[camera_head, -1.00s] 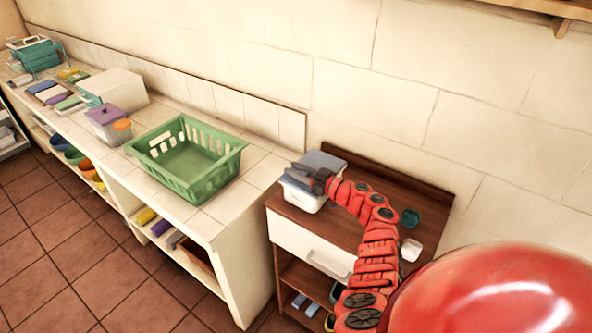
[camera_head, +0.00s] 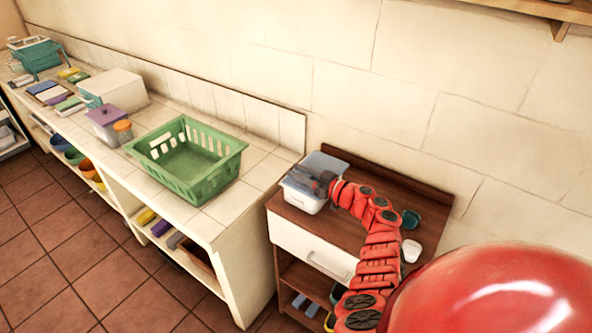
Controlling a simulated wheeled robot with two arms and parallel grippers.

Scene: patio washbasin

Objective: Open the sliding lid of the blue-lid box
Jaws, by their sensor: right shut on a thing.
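The blue-lid box (camera_head: 301,198) is a white box standing on the left end of the brown wooden cabinet top. Its grey-blue lid (camera_head: 326,162) shows at the back of the box, behind my gripper. My right gripper (camera_head: 313,180) is over the box, its red arm reaching in from the lower right. It is shut at the lid, and its fingers hide the place it holds. How far the lid stands open is too small to tell. My left gripper is not in view.
The brown cabinet (camera_head: 372,215) has a raised back edge against the wall. A teal cup (camera_head: 410,219) and a white cup (camera_head: 411,250) stand on its right side. A green basket (camera_head: 187,160) sits on the tiled counter to the left.

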